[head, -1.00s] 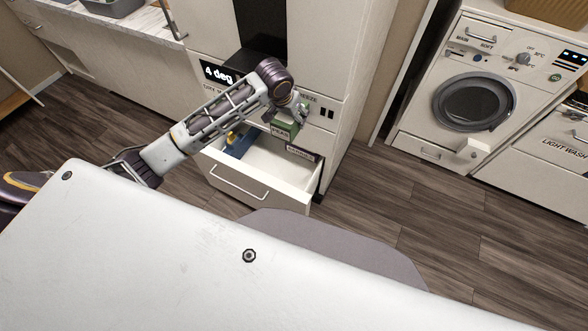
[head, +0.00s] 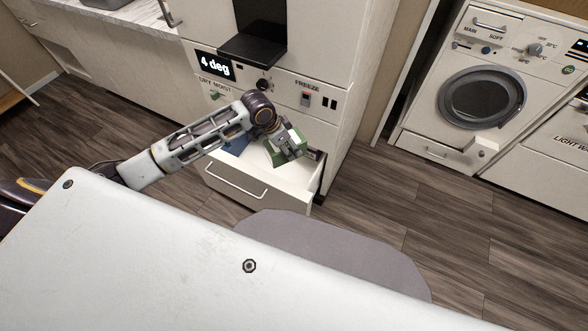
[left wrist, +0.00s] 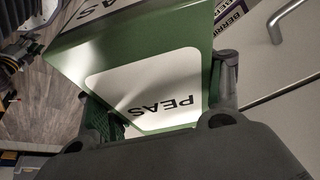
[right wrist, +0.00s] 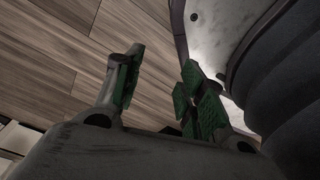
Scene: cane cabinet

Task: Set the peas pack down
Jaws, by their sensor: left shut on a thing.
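The peas pack (head: 277,158) is a green box with a white label. My left gripper (head: 291,146) is shut on it and holds it tilted over the right part of the open white drawer (head: 236,181). In the left wrist view the pack (left wrist: 135,75) sits between the two fingers, with the word PEAS on its label. Whether its lower side touches the drawer floor cannot be told. My right gripper (right wrist: 155,95) shows only in the right wrist view, with its fingers apart and empty above the wooden floor.
A blue item (head: 237,145) lies at the left of the drawer, partly behind my left arm. The cabinet front (head: 345,105) rises behind the drawer. A washing machine (head: 480,95) stands at the right, with bare floor (head: 370,195) between.

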